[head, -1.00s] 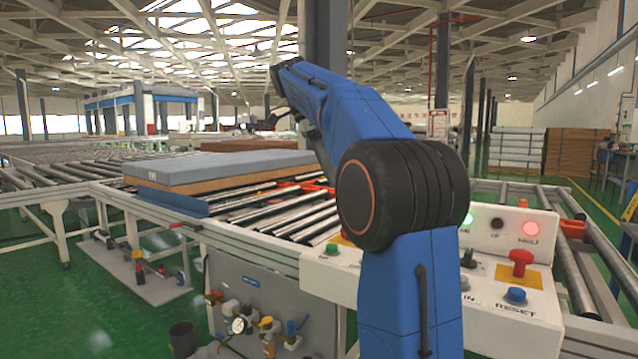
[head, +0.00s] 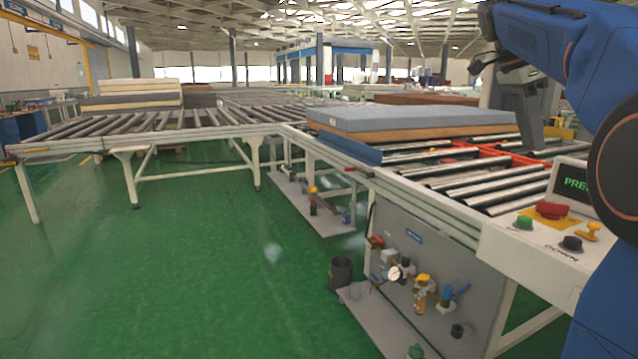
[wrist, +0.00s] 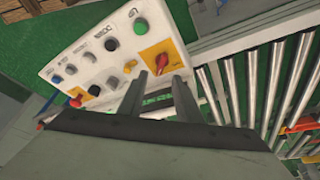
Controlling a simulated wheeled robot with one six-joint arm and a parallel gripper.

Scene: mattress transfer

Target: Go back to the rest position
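My gripper (wrist: 160,85) shows in the wrist view with its two fingers apart and nothing between them. It hangs above the white control panel (wrist: 100,65), with the red rotary knob (wrist: 162,63) on its yellow plate beyond the fingertips. I cannot tell from this view how high above the panel it is. In the head view my blue arm fills the right edge, bent over, with the wrist part hanging down over the rollers' side. The fingertips are not clear there. The blue-grey mattress (head: 400,118) lies on a brown layer on the roller conveyor, apart from my gripper.
The control panel (head: 500,245) stands close at the right. A grey pneumatic cabinet (head: 440,260) with valves and a gauge is below the conveyor. A dark bin (head: 341,272) stands on the floor. More mattresses (head: 130,93) are stacked at far left. Green floor (head: 170,270) at left is clear.

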